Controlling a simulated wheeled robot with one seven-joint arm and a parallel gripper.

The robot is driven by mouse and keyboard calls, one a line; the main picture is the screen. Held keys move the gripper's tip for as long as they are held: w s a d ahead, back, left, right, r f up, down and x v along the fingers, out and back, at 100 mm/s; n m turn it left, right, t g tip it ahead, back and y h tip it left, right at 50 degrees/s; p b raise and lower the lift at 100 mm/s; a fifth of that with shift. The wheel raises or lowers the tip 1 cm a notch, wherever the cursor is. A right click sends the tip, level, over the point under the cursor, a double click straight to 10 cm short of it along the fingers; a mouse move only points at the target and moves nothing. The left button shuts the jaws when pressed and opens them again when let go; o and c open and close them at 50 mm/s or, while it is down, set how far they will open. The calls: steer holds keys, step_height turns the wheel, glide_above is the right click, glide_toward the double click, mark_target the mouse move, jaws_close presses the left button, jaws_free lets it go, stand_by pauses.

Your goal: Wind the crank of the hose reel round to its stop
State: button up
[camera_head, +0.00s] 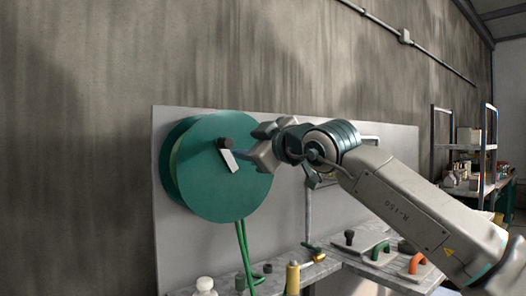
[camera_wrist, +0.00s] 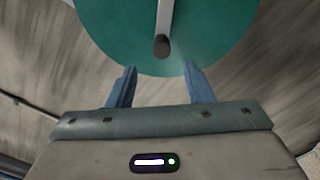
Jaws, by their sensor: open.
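The green hose reel (camera_head: 205,180) is mounted on a grey panel, its round face turned toward me. Its crank has a light metal arm (camera_head: 231,160) and a dark knob (camera_head: 225,143) at the arm's upper end. My gripper (camera_head: 262,143) is just right of the knob in the head view. In the wrist view the reel (camera_wrist: 215,30) fills the top middle, and the crank knob (camera_wrist: 161,46) lies ahead of the gap between my fingers (camera_wrist: 160,85). My gripper is open with nothing between its fingers. The knob appears apart from both fingers.
The grey panel (camera_head: 300,115) stands behind the reel. A green hose (camera_head: 243,255) hangs below it to a bench (camera_head: 335,256) holding a yellow-brass cylinder (camera_head: 293,278), a white-capped item (camera_head: 205,285) and coloured handles. Shelves (camera_head: 465,165) stand at the far right.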

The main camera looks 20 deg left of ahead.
steer(key=shift+b+v, duration=0.45)
steer(key=shift+v, duration=1.6)
